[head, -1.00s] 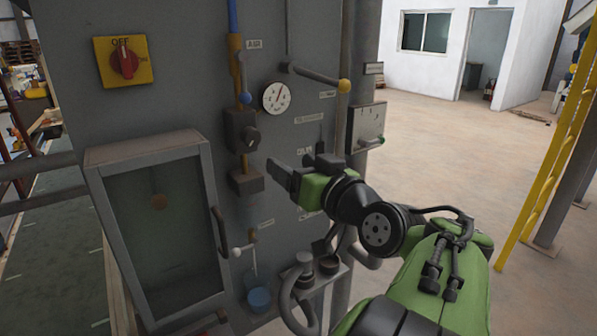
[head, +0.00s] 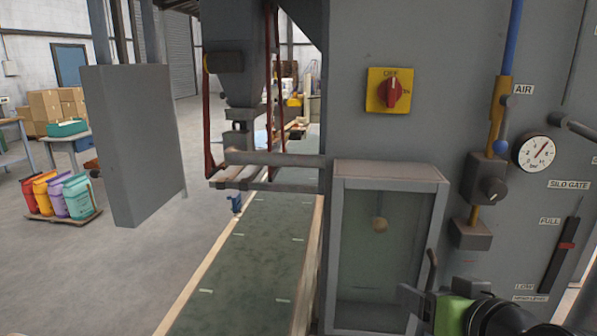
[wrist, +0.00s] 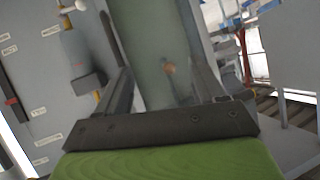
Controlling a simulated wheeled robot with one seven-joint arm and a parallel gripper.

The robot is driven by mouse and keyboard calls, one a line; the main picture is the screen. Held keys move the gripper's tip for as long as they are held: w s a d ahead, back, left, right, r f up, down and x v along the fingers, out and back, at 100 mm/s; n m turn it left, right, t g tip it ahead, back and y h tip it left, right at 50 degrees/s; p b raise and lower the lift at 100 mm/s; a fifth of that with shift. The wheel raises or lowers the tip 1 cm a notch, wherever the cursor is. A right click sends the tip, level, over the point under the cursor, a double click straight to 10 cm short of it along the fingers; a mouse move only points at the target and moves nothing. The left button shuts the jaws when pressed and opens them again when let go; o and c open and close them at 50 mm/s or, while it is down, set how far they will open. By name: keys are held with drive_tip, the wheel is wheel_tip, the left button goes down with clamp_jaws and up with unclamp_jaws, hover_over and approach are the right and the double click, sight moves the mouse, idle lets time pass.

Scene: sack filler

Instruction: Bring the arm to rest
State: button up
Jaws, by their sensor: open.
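My gripper (head: 412,299) shows at the lower right of the head view, with a green body and dark fingers. It is in front of the lower right of the glass-fronted cabinet (head: 436,178). In the wrist view my gripper (wrist: 165,88) has its two dark fingers apart, with nothing held between them. The cabinet's greenish window (wrist: 150,45) shows beyond the fingers. Most of my arm is out of the head view, cut off at the lower right.
The grey machine panel carries a red and yellow switch (head: 389,90), a pressure gauge (head: 539,151) and a slotted lever (head: 566,246). A curved cabinet handle (head: 432,270) is close to my gripper. A green conveyor (head: 245,265) and a grey box (head: 130,140) stand left.

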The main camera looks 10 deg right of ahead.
drive_tip(key=s+a+f+n+g, duration=0.2)
drive_tip(key=s+a+f+g, duration=0.5)
drive_tip(key=s+a+f, duration=0.4)
wheel_tip(320, 180, up, 13)
drive_tip(key=s+d+p, duration=0.1)
drive_tip(key=s+p, duration=0.1)
drive_tip(key=p, duration=1.1)
drive_tip(key=shift+r, duration=0.15)
drive_tip(key=shift+w, duration=0.1)
drive_tip(key=shift+d, duration=0.1)
